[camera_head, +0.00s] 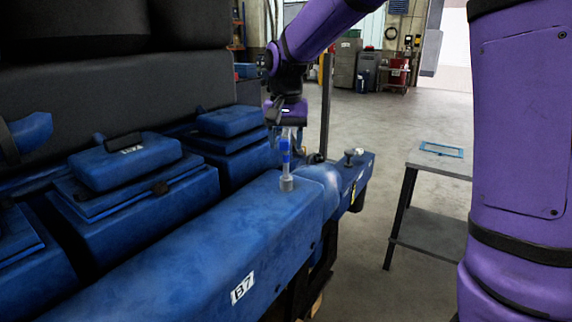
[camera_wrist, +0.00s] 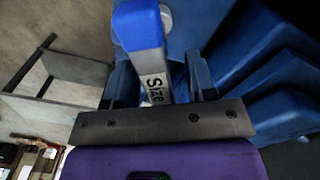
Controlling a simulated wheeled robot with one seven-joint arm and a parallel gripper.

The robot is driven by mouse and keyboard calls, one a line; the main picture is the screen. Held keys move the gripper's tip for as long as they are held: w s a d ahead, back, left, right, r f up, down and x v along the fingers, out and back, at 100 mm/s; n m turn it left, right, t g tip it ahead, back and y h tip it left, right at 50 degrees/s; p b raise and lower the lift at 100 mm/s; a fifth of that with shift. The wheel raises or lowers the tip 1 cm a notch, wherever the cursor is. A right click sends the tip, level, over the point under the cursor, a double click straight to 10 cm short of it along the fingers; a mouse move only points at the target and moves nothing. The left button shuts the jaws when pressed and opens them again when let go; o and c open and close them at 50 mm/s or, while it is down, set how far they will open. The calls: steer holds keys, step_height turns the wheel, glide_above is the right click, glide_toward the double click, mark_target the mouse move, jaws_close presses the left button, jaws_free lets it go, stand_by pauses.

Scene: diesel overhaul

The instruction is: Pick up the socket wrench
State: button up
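The socket wrench (camera_head: 286,163) stands upright on the long blue engine casing (camera_head: 215,235) in the head view, with a blue upper part and a grey socket end at the bottom. My gripper (camera_head: 289,130) is above the casing at the wrench's upper end, pointing down. In the wrist view the wrench (camera_wrist: 141,28) shows a blue part and a grey face marked "Size", lying between the fingers of my gripper (camera_wrist: 160,70). The fingers are apart, with a visible gap on the wrench's right side. The wrench's top end is hidden by the gripper.
Blue covers (camera_head: 125,162) rise left of the wrench, with a dark wall behind. A grey side table (camera_head: 430,160) with a blue frame (camera_head: 441,149) on it stands to the right. The floor between is clear. A red cabinet (camera_head: 398,72) is far back.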

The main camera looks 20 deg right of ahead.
jaws_close()
steer(key=shift+r, duration=0.1)
steer(key=shift+r, duration=0.8)
step_height(320, 180, up, 2)
steer(key=shift+r, duration=0.1)
steer(key=s+a, duration=0.4)
steer(key=s, duration=0.3)
steer(key=s+a+r, duration=0.1)
steer(key=s+a, duration=0.3)
steer(key=s, duration=0.3)
steer(key=c, duration=0.7)
jaws_free()
steer(key=shift+d, duration=0.1)
jaws_close()
